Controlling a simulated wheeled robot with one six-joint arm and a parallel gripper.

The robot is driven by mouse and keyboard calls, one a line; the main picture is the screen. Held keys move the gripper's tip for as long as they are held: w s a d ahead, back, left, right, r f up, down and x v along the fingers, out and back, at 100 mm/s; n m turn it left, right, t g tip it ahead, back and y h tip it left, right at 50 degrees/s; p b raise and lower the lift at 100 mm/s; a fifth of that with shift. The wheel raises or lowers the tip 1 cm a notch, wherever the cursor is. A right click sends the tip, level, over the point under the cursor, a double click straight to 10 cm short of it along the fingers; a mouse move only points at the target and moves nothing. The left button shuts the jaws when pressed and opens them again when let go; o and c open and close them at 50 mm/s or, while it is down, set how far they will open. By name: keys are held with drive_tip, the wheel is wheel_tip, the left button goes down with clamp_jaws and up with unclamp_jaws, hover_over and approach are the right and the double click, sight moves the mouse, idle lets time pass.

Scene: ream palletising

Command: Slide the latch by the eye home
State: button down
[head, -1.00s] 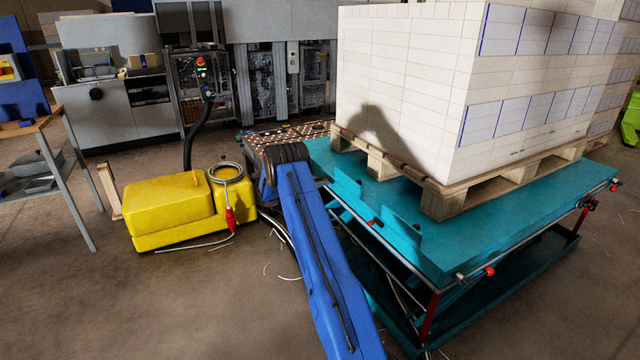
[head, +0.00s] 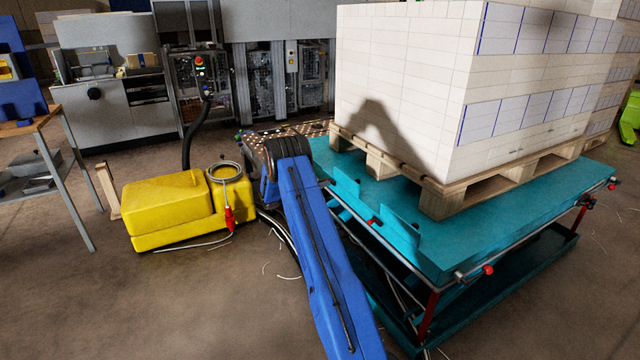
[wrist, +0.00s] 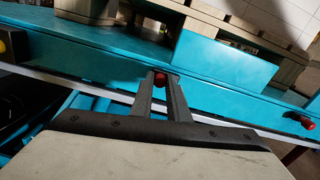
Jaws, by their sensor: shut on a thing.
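A red latch knob (wrist: 160,80) shows in the middle of the wrist view, against the teal side of the lift table (wrist: 110,62). My gripper (wrist: 161,86) has its two dark fingers shut on this knob, one on each side. A second red knob (wrist: 303,122) sits farther right along the same side. In the head view my blue arm reaches to the table's left side, and my gripper is hidden there. A red knob (head: 375,221) shows on that side. I cannot make out an eye in either view.
A wooden pallet (head: 440,202) with a tall stack of white reams (head: 400,90) stands on the table. More red-tipped parts (head: 488,270) show at its near corner. A yellow machine (head: 170,205) with a cable stands left of my arm. Open floor lies at front left.

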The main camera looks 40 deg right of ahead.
drive_tip(key=c, duration=1.7)
unclamp_jaws()
drive_tip(key=v, duration=1.7)
drive_tip(key=shift+a, duration=0.25)
